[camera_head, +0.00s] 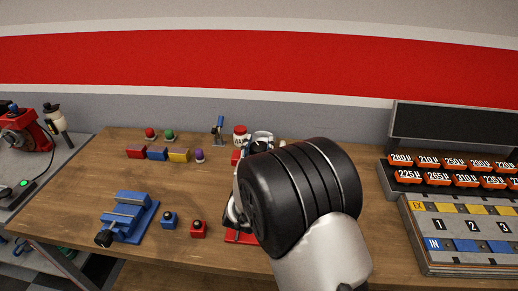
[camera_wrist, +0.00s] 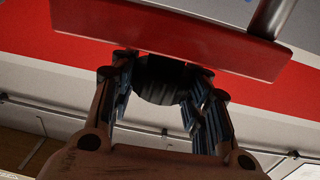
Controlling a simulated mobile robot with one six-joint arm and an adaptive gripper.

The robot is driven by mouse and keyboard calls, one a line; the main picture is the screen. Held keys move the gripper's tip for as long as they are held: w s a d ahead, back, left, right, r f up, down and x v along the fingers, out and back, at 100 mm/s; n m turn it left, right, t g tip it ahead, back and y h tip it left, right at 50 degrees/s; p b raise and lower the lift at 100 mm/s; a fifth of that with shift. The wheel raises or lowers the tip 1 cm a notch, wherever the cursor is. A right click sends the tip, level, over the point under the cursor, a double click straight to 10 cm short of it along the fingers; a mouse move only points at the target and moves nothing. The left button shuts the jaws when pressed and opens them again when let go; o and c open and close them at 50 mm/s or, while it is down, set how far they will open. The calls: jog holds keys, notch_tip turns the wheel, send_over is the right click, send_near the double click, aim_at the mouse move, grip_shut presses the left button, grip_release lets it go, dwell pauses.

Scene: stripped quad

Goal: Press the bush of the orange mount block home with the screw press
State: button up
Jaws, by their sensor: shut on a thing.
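My gripper (camera_wrist: 162,76) is shut on a dark ribbed round knob (camera_wrist: 160,84) in the wrist view. The knob sits close under a red metal beam (camera_wrist: 170,35), which looks like part of the screw press. In the head view my arm covers most of the press. Its red base (camera_head: 236,238) shows at the lower left of my arm, and more red shows above it. I cannot see the orange mount block or its bush in either view. My fingers are hidden or unclear in the head view.
Several coloured small parts line the back. A numbered tray (camera_head: 470,235) and orange-labelled rack (camera_head: 450,172) are at right.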

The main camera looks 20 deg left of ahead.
jog(key=shift+r, duration=0.1)
jog(key=o, duration=1.1)
jog(key=s, duration=0.4)
jog(key=s+d, duration=0.1)
jog(key=s, duration=0.2)
jog(key=s+d, duration=0.1)
jog(key=s, duration=0.3)
jog(key=shift+s+d, duration=0.15)
jog(key=shift+s, duration=0.2)
